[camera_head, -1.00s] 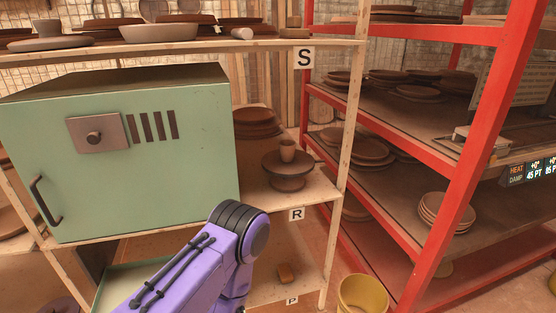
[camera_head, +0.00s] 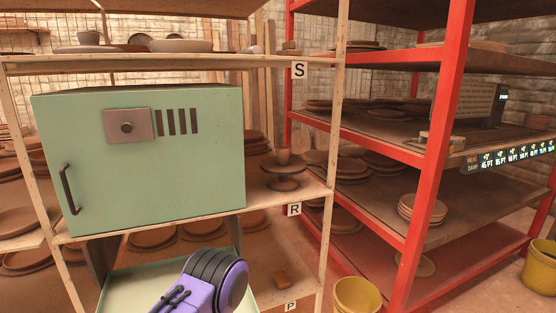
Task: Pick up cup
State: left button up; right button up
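A small brown cup (camera_head: 283,155) stands upright on a dark round pedestal stand (camera_head: 284,178). The stand is on the wooden shelf marked R, just right of the green metal cabinet (camera_head: 200,180). Another cup-like vessel (camera_head: 88,38) stands on the top shelf at the left. A purple and black link of my arm (camera_head: 212,284) shows at the bottom, below the cabinet and below left of the cup. Neither gripper shows in the view.
Wooden shelf posts (camera_head: 333,140) stand right of the cup. A red metal rack (camera_head: 432,190) with stacked plates (camera_head: 422,208) is further right. A yellow bucket (camera_head: 357,295) is on the floor.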

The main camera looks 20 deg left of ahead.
aim_at(283, 152)
jog(key=z, duration=0.95)
jog(key=i, duration=1.05)
jog(key=u, duration=0.2)
